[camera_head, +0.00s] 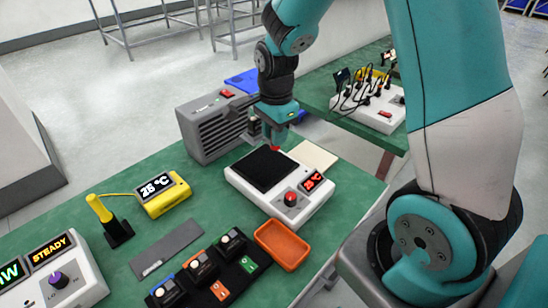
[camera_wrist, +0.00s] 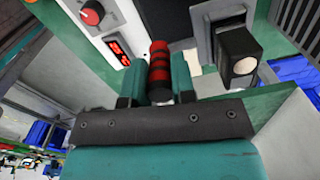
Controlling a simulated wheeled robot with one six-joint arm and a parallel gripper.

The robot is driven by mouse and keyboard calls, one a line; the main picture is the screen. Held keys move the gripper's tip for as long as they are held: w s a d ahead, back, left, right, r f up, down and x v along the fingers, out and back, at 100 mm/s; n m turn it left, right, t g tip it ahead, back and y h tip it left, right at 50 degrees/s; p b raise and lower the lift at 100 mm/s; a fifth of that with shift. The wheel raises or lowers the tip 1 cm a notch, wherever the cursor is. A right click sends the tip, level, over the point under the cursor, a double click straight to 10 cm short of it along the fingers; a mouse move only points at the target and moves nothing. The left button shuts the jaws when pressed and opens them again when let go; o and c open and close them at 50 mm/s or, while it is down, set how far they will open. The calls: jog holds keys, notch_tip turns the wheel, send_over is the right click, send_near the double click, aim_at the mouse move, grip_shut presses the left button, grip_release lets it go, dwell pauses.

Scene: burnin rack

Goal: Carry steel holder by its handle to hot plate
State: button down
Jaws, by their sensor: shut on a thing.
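My gripper (camera_head: 275,145) is shut on a red-and-black striped handle (camera_wrist: 158,68), which stands between its two teal fingers in the wrist view. In the head view only a small red bit of the handle shows under the fingers. The steel holder's body cannot be made out clearly; my gripper hides much of that area. The hot plate (camera_head: 309,205) is a white unit with a black square top, a red knob and a red display. My gripper is over or just behind its far edge. The white unit also shows in the wrist view (camera_wrist: 118,18).
A grey slatted box (camera_head: 212,133) stands left of my gripper. A yellow meter (camera_head: 165,197), an orange tray (camera_head: 283,245), a grey strip (camera_head: 166,248) and a rack of small black modules (camera_head: 236,268) lie on the green table. A pale pad (camera_head: 314,156) lies behind the hot plate.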

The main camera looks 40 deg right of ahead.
notch_tip(320, 180, down, 8)
jog(key=shift+f, duration=0.1)
dwell(0.4)
jog(key=c, duration=0.9)
grip_release()
jog(key=shift+f, duration=0.1)
jog(key=shift+c, duration=0.2)
notch_tip(320, 180, up, 12)
jog(key=shift+s+f, duration=0.1)
jog(key=shift+s, duration=0.05)
jog(key=s+a+r+n+y, duration=0.2)
jog(key=s+a+r+n, duration=0.3)
jog(key=s+a+n, duration=0.3)
jog(key=s+a+r+n+y, duration=0.2)
jog(key=s+a+r+n, duration=0.3)
jog(key=n, duration=1.1)
jog(key=s+a, duration=0.3)
jog(key=s, duration=0.3)
jog(key=shift+s+a+n, duration=0.3)
jog(key=shift+s+n, duration=0.05)
jog(key=shift+n, duration=0.05)
